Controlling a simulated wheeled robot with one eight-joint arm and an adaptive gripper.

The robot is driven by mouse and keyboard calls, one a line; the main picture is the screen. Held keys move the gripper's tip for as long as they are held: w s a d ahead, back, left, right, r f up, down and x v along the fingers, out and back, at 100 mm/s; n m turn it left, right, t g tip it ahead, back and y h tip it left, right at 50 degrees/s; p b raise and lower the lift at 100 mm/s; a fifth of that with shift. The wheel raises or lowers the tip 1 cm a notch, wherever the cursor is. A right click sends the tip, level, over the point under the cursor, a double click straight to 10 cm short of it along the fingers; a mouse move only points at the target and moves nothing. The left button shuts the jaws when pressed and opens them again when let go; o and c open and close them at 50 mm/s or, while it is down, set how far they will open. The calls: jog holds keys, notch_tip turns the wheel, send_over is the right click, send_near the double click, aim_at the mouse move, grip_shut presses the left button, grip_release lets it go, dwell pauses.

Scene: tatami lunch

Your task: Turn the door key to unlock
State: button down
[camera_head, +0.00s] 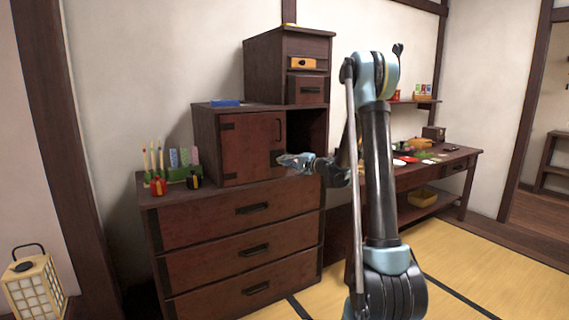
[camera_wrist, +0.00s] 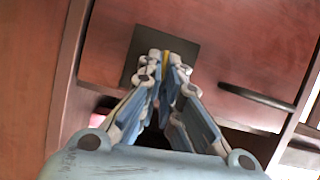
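The small cabinet door (camera_head: 248,145) is reddish-brown and looks closed, with a dark upright handle (camera_head: 280,129) near its right edge. The handle also shows at right in the wrist view (camera_wrist: 250,95). A dark square lock plate (camera_head: 275,157) sits below the handle; it fills the upper middle of the wrist view (camera_wrist: 183,46). My gripper (camera_head: 285,160) is in front of the plate. In the wrist view its fingers (camera_wrist: 165,68) converge on a thin yellow sliver, apparently the key (camera_wrist: 165,60), mostly hidden between the fingertips. How the key sits in the lock is hidden.
The cabinet stands on a chest of drawers (camera_head: 240,240). An open dark compartment (camera_head: 308,128) lies right of the door. Bottles and a green rack (camera_head: 182,173) stand left. A low table (camera_head: 440,165) with food is at right. The tatami (camera_head: 480,260) is clear.

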jog(key=shift+w+d+f+m, duration=0.1)
jog(key=shift+f+m, duration=0.05)
jog(key=shift+m, duration=0.35)
jog(key=c, duration=1.8)
grip_release()
jog(key=v, duration=1.2)
jog(key=shift+f, duration=0.3)
